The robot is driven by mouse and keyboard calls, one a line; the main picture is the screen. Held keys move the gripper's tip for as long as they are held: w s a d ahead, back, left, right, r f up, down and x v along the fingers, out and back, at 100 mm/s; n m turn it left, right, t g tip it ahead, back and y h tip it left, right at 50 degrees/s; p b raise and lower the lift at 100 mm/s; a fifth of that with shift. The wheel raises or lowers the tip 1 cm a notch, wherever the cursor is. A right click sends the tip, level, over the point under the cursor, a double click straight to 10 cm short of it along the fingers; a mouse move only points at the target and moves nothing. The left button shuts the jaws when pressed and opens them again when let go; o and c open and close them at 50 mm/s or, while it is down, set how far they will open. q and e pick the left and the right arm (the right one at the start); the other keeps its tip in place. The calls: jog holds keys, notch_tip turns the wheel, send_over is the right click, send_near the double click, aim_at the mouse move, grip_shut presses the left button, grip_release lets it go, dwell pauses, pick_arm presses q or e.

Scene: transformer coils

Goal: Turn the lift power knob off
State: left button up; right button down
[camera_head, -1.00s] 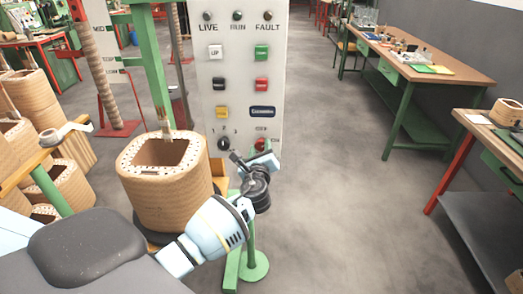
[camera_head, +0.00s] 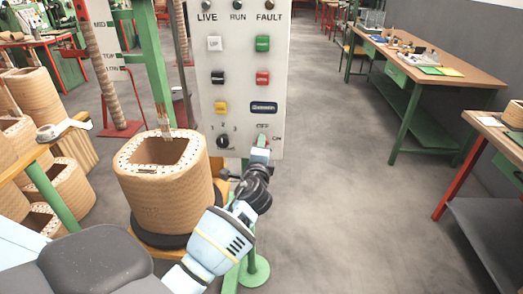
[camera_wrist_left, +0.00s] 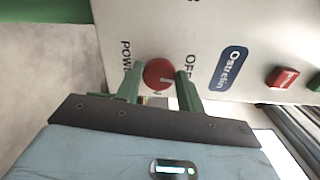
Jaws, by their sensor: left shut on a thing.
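The red lift power knob (camera_wrist_left: 159,74) is on the pale control panel (camera_head: 212,75), near its lower right corner. My left gripper (camera_wrist_left: 158,82) is shut on the knob, with one green finger on each side. In the head view the left gripper (camera_head: 261,153) covers most of the knob. The right gripper is not in view.
A black selector knob (camera_head: 223,141) sits left of the power knob, below rows of push buttons. A large wound coil (camera_head: 166,185) stands left of my left arm. Workbenches (camera_head: 440,72) line the right side, with clear floor between.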

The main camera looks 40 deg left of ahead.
pick_arm(q)
jog(key=shift+f+n, duration=0.1)
jog(key=shift+n, duration=0.7)
jog(key=shift+b, duration=0.3)
jog(key=o, duration=1)
jog(key=shift+v, duration=3.95)
